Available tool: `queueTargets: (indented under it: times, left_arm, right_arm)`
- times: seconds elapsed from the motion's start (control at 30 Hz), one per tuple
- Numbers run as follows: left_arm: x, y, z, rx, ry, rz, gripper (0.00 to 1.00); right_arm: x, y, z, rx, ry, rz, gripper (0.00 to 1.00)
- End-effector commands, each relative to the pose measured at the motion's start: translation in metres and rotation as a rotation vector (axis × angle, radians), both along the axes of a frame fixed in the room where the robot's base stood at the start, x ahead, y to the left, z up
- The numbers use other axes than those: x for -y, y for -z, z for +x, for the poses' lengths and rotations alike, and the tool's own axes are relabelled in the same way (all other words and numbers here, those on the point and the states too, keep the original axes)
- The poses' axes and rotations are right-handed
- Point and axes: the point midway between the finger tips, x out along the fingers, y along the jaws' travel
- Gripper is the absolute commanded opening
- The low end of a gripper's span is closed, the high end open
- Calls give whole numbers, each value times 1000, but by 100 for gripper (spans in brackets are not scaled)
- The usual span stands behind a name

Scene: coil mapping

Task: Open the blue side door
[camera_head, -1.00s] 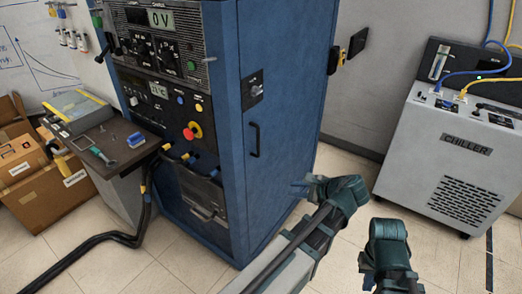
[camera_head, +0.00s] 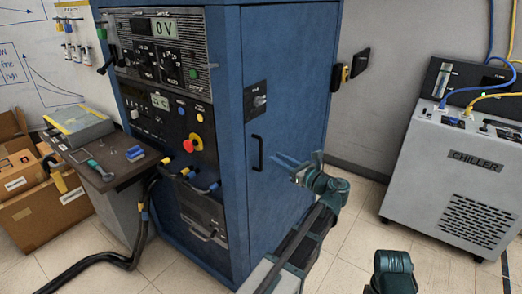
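The blue side door (camera_head: 293,105) is the right face of the tall blue cabinet and looks shut. Its black vertical handle (camera_head: 257,152) sits at mid-height near the door's left edge, below a black latch plate (camera_head: 256,100). My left gripper (camera_head: 277,161) is just right of the handle, its fingers pointing left towards it. The two fingers show a gap between them, and nothing is seen held. I cannot tell whether they touch the handle, but they look apart from it. Part of my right arm (camera_head: 393,272) shows at the bottom right; its fingers are not visible.
The cabinet front has a red knob (camera_head: 193,142) and thick black cables (camera_head: 140,225). A side shelf (camera_head: 110,175) holds small tools. A grey chiller (camera_head: 455,180) stands at the right. Cardboard boxes (camera_head: 40,205) are at the left. Open floor lies between cabinet and chiller.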

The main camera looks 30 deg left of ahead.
Motion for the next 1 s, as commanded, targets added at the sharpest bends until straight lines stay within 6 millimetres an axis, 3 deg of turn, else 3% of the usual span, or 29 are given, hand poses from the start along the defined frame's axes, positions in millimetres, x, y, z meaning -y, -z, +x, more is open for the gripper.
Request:
queueTargets:
  times: [0.2,0.43,0.93,1.0]
  left_arm:
    - [-45,0,13,1,-4,-1,30]
    - [-74,0,21,1,-2,-1,30]
    - [-86,0,24,1,0,-1,30]
    - [-86,0,24,1,0,-1,17]
  right_arm:
    - [0,0,0,0,0,0,0]
    - [0,0,0,0,0,0,0]
    - [0,0,0,0,0,0,0]
    - [0,0,0,0,0,0,0]
